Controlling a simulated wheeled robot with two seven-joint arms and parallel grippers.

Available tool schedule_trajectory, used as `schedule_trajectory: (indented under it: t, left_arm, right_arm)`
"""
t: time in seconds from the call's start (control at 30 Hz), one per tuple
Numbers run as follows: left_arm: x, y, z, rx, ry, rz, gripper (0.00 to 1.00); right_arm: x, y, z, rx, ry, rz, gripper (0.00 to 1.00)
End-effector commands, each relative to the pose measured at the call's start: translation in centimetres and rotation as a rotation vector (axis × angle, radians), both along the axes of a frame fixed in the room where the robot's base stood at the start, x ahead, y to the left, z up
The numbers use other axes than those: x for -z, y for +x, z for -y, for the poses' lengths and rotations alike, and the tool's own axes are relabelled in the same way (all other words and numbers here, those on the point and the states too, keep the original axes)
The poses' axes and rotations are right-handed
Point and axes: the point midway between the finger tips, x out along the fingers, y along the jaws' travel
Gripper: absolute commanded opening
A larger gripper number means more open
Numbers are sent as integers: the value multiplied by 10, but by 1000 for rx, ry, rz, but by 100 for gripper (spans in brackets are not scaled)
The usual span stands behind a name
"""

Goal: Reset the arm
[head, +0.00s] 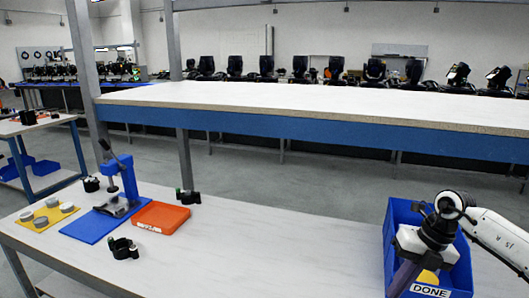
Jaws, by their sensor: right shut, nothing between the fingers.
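My right arm comes in from the right edge, and its gripper (402,279) points down at the blue bin labelled DONE (393,215). The gripper is shut and empty. It covers part of the bin's inside, and I cannot tell how deep its fingers reach. A yellow thing (428,277) shows in the bin, partly hidden by the gripper. My left gripper is not in view.
The middle is clear. A raised shelf (300,99) crosses behind.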

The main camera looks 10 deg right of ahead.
Motion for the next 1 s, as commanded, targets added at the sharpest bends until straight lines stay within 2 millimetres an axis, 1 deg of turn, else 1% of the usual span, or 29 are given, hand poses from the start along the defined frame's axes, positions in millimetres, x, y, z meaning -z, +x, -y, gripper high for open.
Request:
schedule_trajectory:
  t: [0.03,0.07,0.1,0.17,0.2,0.27,0.3,0.37,0.4,0.43,0.47,0.5,0.57,0.6,0.67,0.7,0.77,0.8,0.87,0.9,1.0]
  left_arm:
    - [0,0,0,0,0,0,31]
    - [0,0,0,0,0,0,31]
    - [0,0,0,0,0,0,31]
    - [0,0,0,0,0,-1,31]
    - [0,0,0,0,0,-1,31]
    - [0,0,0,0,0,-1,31]
    - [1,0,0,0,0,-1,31]
    - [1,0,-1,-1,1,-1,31]
    - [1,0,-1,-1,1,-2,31]
    - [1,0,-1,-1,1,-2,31]
    - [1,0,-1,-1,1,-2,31]
    - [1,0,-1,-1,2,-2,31]
    - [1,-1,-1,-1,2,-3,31]
    - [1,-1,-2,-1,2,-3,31]
    - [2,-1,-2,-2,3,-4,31]
    - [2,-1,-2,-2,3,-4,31]
    - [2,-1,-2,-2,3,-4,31]
    - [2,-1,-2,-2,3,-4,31]
    - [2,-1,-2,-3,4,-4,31]
    - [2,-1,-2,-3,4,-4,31]
    - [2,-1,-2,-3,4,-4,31]
  right_arm:
    - [17,0,-41,-38,99,19,0]
    - [23,1,-64,-54,160,38,0]
    - [30,1,-94,-68,245,60,0]
    - [36,-1,-140,-75,381,92,0]
    - [38,-3,-171,-68,479,114,0]
    - [37,-9,-217,-36,642,146,0]
    - [33,-13,-248,9,764,165,0]
    - [23,-17,-284,113,944,189,0]
    - [17,-18,-301,202,1051,201,0]
    - [13,-18,-309,280,1126,208,0]
    - [10,-19,-314,366,1193,209,0]
    - [9,-18,-317,490,1272,207,0]
    - [14,-18,-313,700,1365,193,0]
    - [23,-20,-306,851,1407,174,0]
    - [44,-27,-292,1091,1441,135,0]
    - [64,-37,-281,1255,1442,98,0]
    - [97,-58,-266,1504,1412,28,0]
    - [120,-76,-257,1655,1376,-23,0]
    - [150,-104,-248,1843,1310,-99,0]
    - [166,-123,-245,1946,1263,-148,0]
    - [197,-166,-242,2138,1153,-258,0]
